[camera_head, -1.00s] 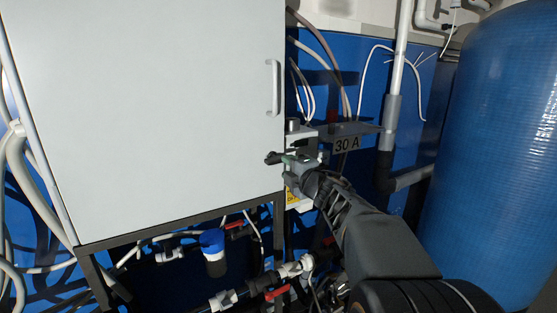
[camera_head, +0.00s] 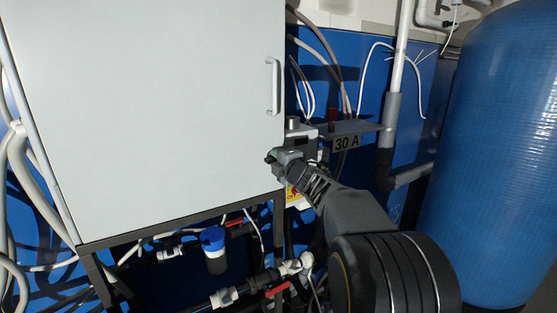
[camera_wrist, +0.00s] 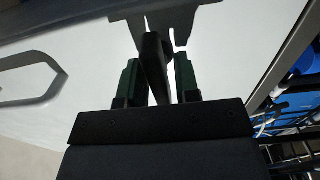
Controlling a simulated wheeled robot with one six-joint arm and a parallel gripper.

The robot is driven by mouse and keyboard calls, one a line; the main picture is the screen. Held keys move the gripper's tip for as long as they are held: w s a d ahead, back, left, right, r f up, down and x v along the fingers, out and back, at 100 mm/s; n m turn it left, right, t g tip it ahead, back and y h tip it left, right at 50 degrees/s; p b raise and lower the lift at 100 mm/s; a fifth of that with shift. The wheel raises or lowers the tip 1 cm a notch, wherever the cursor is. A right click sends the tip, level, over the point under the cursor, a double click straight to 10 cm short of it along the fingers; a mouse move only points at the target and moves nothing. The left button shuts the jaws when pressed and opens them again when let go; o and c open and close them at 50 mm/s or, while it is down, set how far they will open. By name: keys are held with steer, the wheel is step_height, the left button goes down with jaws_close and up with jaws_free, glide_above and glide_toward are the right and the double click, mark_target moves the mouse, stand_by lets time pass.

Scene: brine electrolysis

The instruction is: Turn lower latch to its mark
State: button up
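The white cabinet door (camera_head: 150,110) fills the left of the head view. My gripper (camera_head: 274,157) is at the door's lower right edge, below the door handle (camera_head: 273,87). In the wrist view, a dark latch lever (camera_wrist: 154,65) stands between the two green-padded fingers of my gripper (camera_wrist: 159,78), slightly tilted to them. Light gaps show beside the lever, so the fingers look open around it rather than clamped. The lever is hardly visible in the head view, where the gripper covers it. I cannot make out a mark.
A grey shelf labelled 30 A (camera_head: 346,143) and a vertical pipe (camera_head: 390,105) are right of the gripper. A large blue tank (camera_head: 495,150) stands at the far right. Pipes with red valve handles (camera_head: 277,289) and a blue-capped filter (camera_head: 213,240) lie below the cabinet.

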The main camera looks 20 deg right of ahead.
jaws_close()
steer(key=shift+d, duration=0.15)
steer(key=shift+r+m+p, duration=0.15)
steer(key=shift+m+p, duration=1)
steer(key=shift+m, duration=0.45)
steer(key=m+p, duration=0.2)
steer(key=m, duration=0.2)
steer(key=shift+p, duration=0.3)
steer(key=m+p, duration=0.3)
steer(key=m, duration=0.2)
steer(key=shift+m, duration=0.4)
steer(key=shift+m+p, duration=1.15)
steer(key=shift+m, duration=1.15)
steer(key=shift+o, duration=1.2)
jaws_free()
